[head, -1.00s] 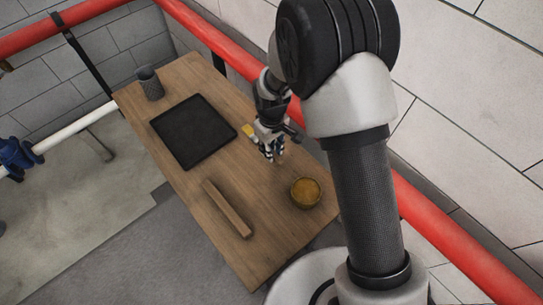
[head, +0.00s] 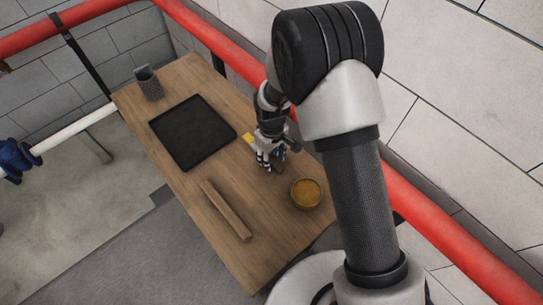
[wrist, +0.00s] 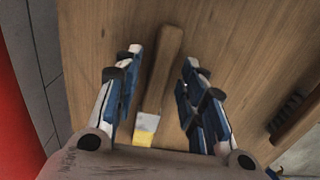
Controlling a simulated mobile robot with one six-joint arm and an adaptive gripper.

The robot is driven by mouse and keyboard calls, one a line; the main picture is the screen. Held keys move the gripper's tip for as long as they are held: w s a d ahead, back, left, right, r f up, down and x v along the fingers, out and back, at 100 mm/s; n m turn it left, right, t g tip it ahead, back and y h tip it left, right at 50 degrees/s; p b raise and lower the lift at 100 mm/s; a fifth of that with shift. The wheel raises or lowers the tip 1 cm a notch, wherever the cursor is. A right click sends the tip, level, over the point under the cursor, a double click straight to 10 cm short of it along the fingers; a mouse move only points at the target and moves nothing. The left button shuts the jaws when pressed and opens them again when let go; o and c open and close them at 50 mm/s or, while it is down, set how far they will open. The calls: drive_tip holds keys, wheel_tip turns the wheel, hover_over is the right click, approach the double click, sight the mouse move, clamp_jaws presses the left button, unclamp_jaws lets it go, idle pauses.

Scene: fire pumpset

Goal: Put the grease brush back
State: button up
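A flat brush (wrist: 165,70) with a wooden handle, a pale metal ferrule and yellow bristles lies on the wooden table; I take it for the grease brush. Its yellow end (head: 248,137) shows beside my gripper in the head view. My gripper (wrist: 162,60) is open, with one finger on each side of the handle and a visible gap on both sides. In the head view, my gripper (head: 268,163) is low over the table and hides most of the brush. A grey cup-like holder (head: 150,86) stands at the table's far left end.
A bowl of yellow-brown stuff (head: 306,193) stands just right of my gripper. A dark bristled tool (wrist: 289,117) lies at the right in the wrist view. A black tray (head: 192,133) and a wooden bar (head: 225,210) lie on the table (head: 262,225). A red pipe runs behind.

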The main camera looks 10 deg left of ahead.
drive_tip(key=s+d+r+m+t+p, duration=0.1)
drive_tip(key=d+r+p, duration=0.15)
drive_tip(key=r, duration=0.95)
drive_tip(key=d+r+m+p, duration=0.1)
drive_tip(key=d+r, duration=0.2)
drive_tip(key=r, duration=0.8)
drive_tip(key=s+d+r+m+t, duration=0.1)
drive_tip(key=s+d+r+m, duration=0.2)
drive_tip(key=s+d+r, duration=0.4)
drive_tip(key=s+d+r+m+t, duration=0.2)
drive_tip(key=s+d+r+m, duration=0.2)
drive_tip(key=s, duration=0.9)
drive_tip(key=d+r, duration=0.2)
drive_tip(key=d, duration=0.2)
drive_tip(key=shift+s+r+m+t, duration=0.3)
drive_tip(key=shift+s+r, duration=0.05)
drive_tip(key=shift+s, duration=0.05)
drive_tip(key=shift+c, duration=0.8)
drive_tip(key=shift+a, duration=0.15)
